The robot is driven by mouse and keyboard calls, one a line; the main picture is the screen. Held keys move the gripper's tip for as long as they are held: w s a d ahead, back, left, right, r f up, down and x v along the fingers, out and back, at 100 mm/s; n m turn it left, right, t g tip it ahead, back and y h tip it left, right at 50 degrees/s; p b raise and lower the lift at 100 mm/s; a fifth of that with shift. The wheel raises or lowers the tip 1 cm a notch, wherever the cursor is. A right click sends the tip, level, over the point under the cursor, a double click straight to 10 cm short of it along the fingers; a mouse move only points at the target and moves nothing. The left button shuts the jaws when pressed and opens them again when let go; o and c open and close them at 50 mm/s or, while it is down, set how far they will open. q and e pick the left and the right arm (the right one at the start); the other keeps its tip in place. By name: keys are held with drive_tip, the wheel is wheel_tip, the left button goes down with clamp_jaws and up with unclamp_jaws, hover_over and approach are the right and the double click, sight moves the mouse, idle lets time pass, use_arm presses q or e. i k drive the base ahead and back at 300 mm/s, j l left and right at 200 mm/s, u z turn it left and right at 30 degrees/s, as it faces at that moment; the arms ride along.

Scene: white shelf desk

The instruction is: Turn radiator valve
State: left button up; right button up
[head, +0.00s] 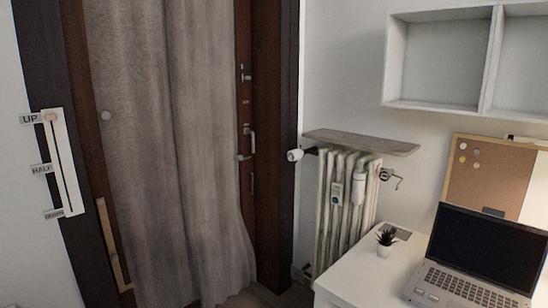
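The white column radiator (325,215) stands against the wall, right of the door frame. A white cylindrical valve knob (294,155) sticks out at its upper left end, on a short dark fitting. A small metal fitting (391,176) shows at the radiator's upper right end. A white tube-like device (360,182) and a small greenish-grey device (337,192) hang on the radiator's front. The radiator's lower right part is hidden behind the desk. Neither of my grippers is in view.
A wooden board (360,142) lies above the radiator. The white desk (345,282) with a laptop (485,250) and potted plant (385,241) stands in front, at right. A curtain (170,150) covers the door at left. A narrow strip of floor (262,297) shows between.

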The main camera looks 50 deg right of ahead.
sight(295, 155)
drive_tip(key=l+z, duration=0.1)
drive_tip(key=z, duration=1.45)
drive_tip(key=i+j+z, duration=0.15)
drive_tip(key=i+z, duration=0.2)
drive_tip(key=z, duration=0.15)
drive_tip(key=i+j+z, duration=0.25)
drive_tip(key=z, duration=0.2)
drive_tip(key=i+j+z, duration=0.3)
drive_tip(key=z, duration=0.2)
drive_tip(key=i+j+z, duration=0.2)
drive_tip(key=j+z, duration=0.3)
